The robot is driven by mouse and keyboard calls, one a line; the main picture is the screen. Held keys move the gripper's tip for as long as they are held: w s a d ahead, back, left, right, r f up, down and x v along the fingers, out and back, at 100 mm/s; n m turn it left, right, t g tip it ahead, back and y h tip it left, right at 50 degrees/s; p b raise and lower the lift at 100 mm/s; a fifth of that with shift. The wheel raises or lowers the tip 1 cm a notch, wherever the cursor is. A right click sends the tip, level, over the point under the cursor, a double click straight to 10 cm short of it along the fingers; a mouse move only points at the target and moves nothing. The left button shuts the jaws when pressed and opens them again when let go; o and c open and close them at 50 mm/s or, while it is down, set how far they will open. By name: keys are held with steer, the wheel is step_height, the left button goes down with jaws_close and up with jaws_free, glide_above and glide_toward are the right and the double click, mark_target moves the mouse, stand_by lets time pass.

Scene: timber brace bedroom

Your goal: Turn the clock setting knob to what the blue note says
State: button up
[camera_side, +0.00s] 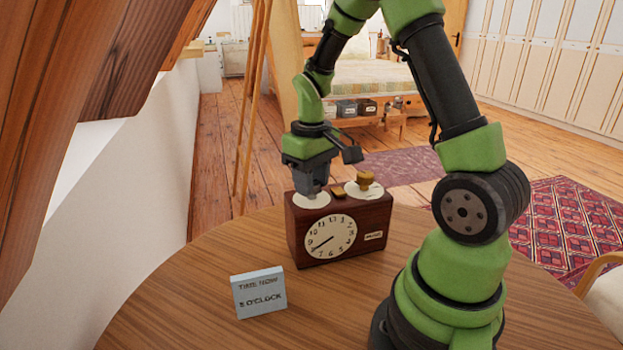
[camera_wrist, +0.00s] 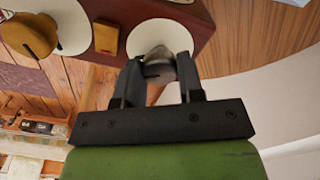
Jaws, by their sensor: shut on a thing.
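A dark wooden clock box (camera_side: 365,222) stands on the round table, its white dial (camera_side: 331,236) facing the side camera. A dark hand points lower left, near the 8; I cannot clearly separate the two hands. The blue note (camera_side: 259,292) reads "TIME NOW" and an hour "O'CLOCK"; its numeral is blurred, perhaps 5 or 8. On top, a silver-grey knob (camera_wrist: 158,57) sits on a white disc, and a brass knob (camera_side: 365,180) sits on another. My gripper (camera_side: 312,192) points down, shut on the silver-grey knob; its fingers flank it in the wrist view (camera_wrist: 160,72).
A small brass block (camera_side: 338,192) lies between the two discs on the box top. The wooden table (camera_side: 200,310) has free room around the note. A sloping timber beam and white wall stand at the left.

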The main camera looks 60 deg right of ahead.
steer(key=o, duration=0.9)
steer(key=shift+o, duration=0.2)
step_height(320, 180, up, 10)
steer(key=s+a+r+t+y, duration=0.1)
steer(key=s+a+r+t, duration=0.2)
steer(key=s+a, duration=0.2)
steer(key=s+a+r+m+t+y, duration=0.1)
steer(key=s+a+r+t, duration=0.2)
steer(key=s+a, duration=0.3)
steer(key=a+t, duration=0.1)
steer(key=a, duration=0.3)
steer(key=shift+s, duration=0.25)
